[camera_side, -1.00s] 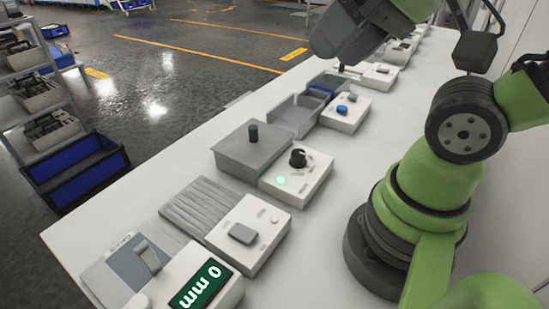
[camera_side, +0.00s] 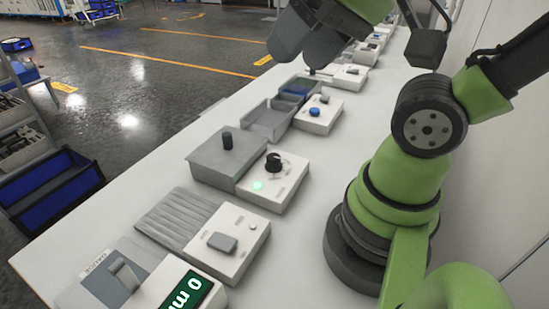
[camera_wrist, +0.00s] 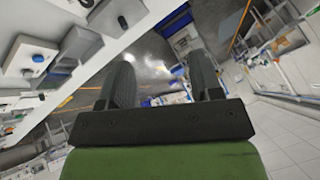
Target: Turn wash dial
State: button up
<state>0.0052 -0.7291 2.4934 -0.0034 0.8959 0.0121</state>
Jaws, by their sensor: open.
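A black dial (camera_side: 273,163) stands on a white box (camera_side: 277,190) with a lit green light, in the middle of the bench in the side view. I take it for the wash dial, but its label is too small to read. My gripper (camera_side: 308,45) is high over the far part of the bench, well away from this dial. In the wrist view my gripper (camera_wrist: 163,82) has its two dark fingers apart, with nothing between them. I cannot tell which knob in the wrist view is this dial.
A grey box with a black post (camera_side: 228,141) stands beside the dial box. A box with a grey button (camera_side: 222,242) is nearer the camera. A box with a blue knob (camera_side: 314,112) and an open grey tray (camera_side: 268,122) stand farther back. A wall bounds the right.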

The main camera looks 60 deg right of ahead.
jog(key=w+d+f+m+g+h, duration=0.2)
jog(key=w+d+f+m+g, duration=0.2)
jog(key=w+d+f+m, duration=0.25)
jog(key=m+g, duration=0.2)
jog(key=g, duration=0.2)
send_over(273, 156)
notch_tip(273, 156, down, 11)
jog(key=shift+f, duration=0.1)
jog(key=shift+t, duration=0.3)
notch_tip(273, 156, down, 9)
jog(key=shift+r, duration=0.1)
jog(key=c, duration=0.9)
